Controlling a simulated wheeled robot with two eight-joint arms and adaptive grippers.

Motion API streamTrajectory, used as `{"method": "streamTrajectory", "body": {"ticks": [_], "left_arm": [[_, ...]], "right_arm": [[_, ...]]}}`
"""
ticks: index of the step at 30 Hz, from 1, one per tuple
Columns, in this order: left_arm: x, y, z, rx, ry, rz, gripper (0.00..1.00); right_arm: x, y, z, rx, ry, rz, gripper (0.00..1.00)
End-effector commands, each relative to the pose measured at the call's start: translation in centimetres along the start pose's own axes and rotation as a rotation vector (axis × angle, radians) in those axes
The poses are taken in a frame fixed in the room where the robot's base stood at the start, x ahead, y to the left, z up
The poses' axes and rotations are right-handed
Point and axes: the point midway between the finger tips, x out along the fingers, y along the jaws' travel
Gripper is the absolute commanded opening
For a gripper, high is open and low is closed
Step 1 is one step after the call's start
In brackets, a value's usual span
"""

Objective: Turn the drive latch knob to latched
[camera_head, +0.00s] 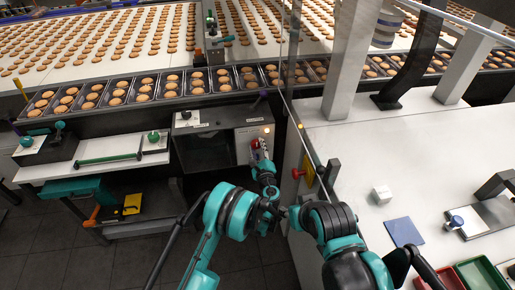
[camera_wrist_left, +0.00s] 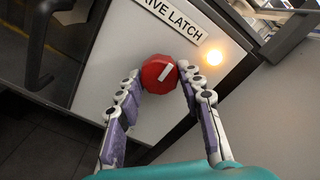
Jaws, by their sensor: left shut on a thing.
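The drive latch knob (camera_wrist_left: 159,73) is red and many-sided with a white pointer bar, on a pale panel under a label reading "...IVE LATCH" (camera_wrist_left: 172,18). In the left wrist view the bar slants up to the right, and an amber lamp (camera_wrist_left: 214,57) glows beside the knob. My left gripper (camera_wrist_left: 158,80) has its two fingers on either side of the knob, shut on it. In the head view the left gripper (camera_head: 262,160) reaches the panel front, where the red knob (camera_head: 257,143) partly shows. My right arm comes in at the lower right; its gripper is not clearly visible.
A row of trays with biscuits (camera_head: 145,88) runs behind the panel. A post and a clear guard edge stand just right of my left gripper.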

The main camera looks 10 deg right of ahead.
Motion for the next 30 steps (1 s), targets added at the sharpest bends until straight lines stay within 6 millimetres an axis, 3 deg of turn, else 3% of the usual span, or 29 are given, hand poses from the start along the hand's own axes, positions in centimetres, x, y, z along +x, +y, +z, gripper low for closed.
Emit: {"method": "streamTrajectory", "body": {"ticks": [7, 8, 9, 10, 20, 30], "left_arm": [[0.0, 0.0, 0.0, -0.002, 0.000, 0.001, 0.08], [0.0, 0.0, 0.0, -0.001, 0.000, 0.001, 0.45], [0.0, 0.0, 0.0, -0.001, 0.000, 0.001, 0.55], [0.0, 0.0, 0.0, -0.001, 0.000, 0.001, 0.58], [-0.3, 0.0, 0.0, 0.000, 0.000, 0.000, 0.58], [-5.6, -0.1, -0.1, 0.000, 0.002, -0.001, 0.58]], "right_arm": [[0.0, 0.0, 0.0, 0.000, 0.000, 0.000, 0.40], [0.0, 0.0, 0.0, 0.000, 0.000, 0.000, 0.40], [0.0, 0.0, 0.0, 0.000, 0.000, 0.000, 0.40], [0.0, 0.0, 0.0, 0.000, 0.000, 0.000, 0.40], [0.0, 0.0, 0.0, 0.000, 0.000, 0.000, 0.40], [0.0, 0.0, 0.0, 0.000, 0.000, 0.000, 0.40]]}}
